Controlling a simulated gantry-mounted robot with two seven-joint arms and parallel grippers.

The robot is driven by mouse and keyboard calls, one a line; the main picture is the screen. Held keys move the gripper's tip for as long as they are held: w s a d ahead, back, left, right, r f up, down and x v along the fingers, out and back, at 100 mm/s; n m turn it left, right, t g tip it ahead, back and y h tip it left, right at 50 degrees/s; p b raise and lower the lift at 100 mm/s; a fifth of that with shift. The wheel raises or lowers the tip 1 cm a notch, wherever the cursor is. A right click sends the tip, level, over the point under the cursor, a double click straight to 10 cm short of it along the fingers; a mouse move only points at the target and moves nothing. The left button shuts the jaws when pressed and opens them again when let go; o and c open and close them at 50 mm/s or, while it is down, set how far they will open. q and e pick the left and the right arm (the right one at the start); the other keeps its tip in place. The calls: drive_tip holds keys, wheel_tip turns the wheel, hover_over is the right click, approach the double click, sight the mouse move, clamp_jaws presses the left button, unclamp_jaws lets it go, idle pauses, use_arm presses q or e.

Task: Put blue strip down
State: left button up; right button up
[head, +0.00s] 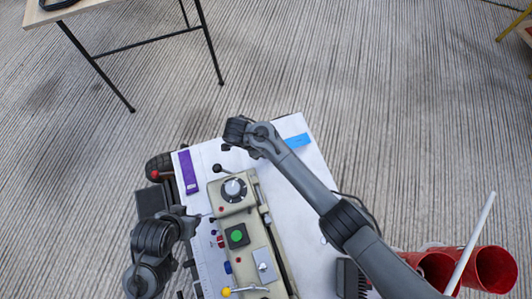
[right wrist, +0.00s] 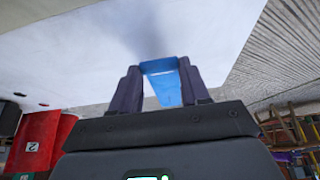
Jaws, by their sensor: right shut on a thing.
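The blue strip (right wrist: 163,85) is between the two dark fingers of my right gripper (right wrist: 160,72), which is shut on it. The strip extends past the fingertips toward a white surface; whether it touches that surface I cannot tell. In the head view a blue strip (head: 298,141) shows over the white board (head: 308,166), just right of my right arm. My right gripper's fingers are hidden there. My left gripper (head: 207,216) is beside the beige control box; its fingers are too small to read.
A purple strip (head: 187,172) lies on the board's left side. The beige control box (head: 237,190) has a dial, a green button and levers. Red cylinders (head: 491,269) stand at the lower right, with a white rod (head: 472,245) by them. A table (head: 75,12) stands at the upper left.

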drive_tip(key=shift+f+b, duration=1.3)
drive_tip(key=shift+f, duration=0.65)
drive_tip(key=shift+r, duration=0.1)
drive_tip(key=o, duration=0.7)
drive_tip(key=shift+f, duration=0.2)
drive_tip(key=shift+c, duration=0.2)
drive_tip(key=o, duration=0.5)
drive_tip(key=shift+c, duration=0.2)
drive_tip(key=shift+r, duration=0.15)
